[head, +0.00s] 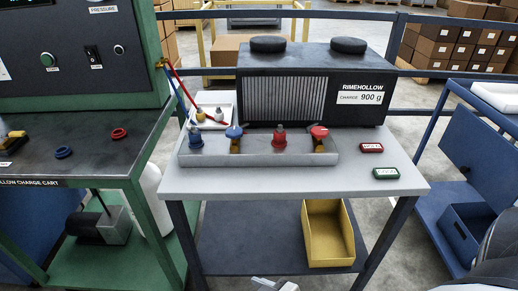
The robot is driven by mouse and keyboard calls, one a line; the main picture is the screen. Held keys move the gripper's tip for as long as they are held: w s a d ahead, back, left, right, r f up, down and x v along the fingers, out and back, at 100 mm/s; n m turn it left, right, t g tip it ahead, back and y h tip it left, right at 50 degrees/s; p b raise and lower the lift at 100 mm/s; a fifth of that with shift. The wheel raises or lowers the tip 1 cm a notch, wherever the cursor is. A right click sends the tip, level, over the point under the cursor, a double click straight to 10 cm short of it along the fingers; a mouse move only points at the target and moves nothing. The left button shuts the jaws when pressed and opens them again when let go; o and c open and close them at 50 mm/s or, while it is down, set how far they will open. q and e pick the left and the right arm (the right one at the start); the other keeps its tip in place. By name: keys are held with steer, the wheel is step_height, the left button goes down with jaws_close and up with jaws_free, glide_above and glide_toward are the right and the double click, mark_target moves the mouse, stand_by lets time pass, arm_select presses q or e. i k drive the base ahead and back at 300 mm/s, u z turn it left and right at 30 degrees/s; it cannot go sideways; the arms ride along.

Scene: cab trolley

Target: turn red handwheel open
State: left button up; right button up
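The red handwheel (319,132) sits on a brass valve stem at the right end of the grey manifold tray (260,158), on the light-topped table. A blue handwheel (235,131) sits on a similar valve to its left. A red fitting (279,139) stands between them and a blue fitting (195,138) stands at the left end. Part of a light grey gripper (274,284), seemingly my right, shows at the bottom edge, well below and in front of the handwheel and apart from it. Its fingers are mostly cut off, so its opening is unclear. My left gripper is out of view.
A black RIMEHOLLOW unit (312,85) stands behind the manifold. Red (371,148) and green (386,173) tags lie on the table's right. A green charge cart (75,150) stands left with hoses. A yellow bin (329,235) sits on the lower shelf. The table's front strip is clear.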

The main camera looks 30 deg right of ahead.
mark_target(319, 132)
steer(key=z, duration=1.45)
steer(key=k, duration=0.6)
steer(key=u, duration=0.3)
steer(key=i, duration=1.1)
steer(key=u, duration=0.55)
